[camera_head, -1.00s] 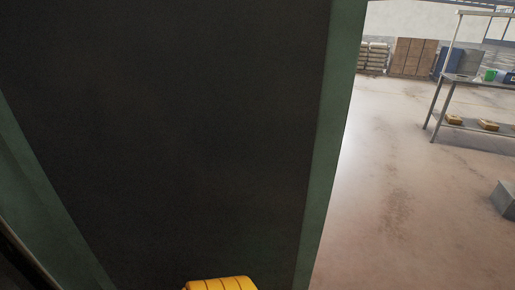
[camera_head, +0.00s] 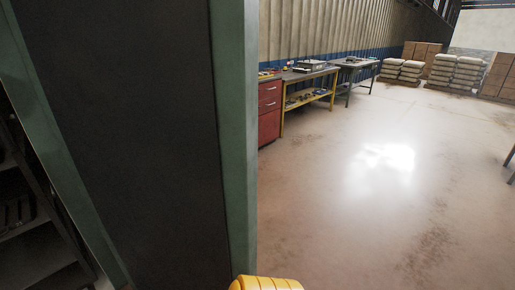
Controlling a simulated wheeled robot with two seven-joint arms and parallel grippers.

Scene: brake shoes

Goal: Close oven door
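The oven door (camera_head: 125,130) stands open at the left of the view, a tall dark panel with a green frame (camera_head: 235,140). To its left a dark gap shows part of the oven's inside, with shelves (camera_head: 25,225) carrying dark objects that are hard to make out. A yellow part (camera_head: 266,284) shows at the bottom edge, near the door's right edge. It seems to be part of my own arm; I cannot tell whether it touches the door. Neither gripper's fingers are in view.
Open floor (camera_head: 370,200) lies right of the door. A red drawer cabinet (camera_head: 270,110), a yellow-legged workbench (camera_head: 308,90) and another table (camera_head: 358,75) stand along the corrugated wall. Stacked sacks (camera_head: 455,72) and boxes (camera_head: 498,75) are at the back right.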

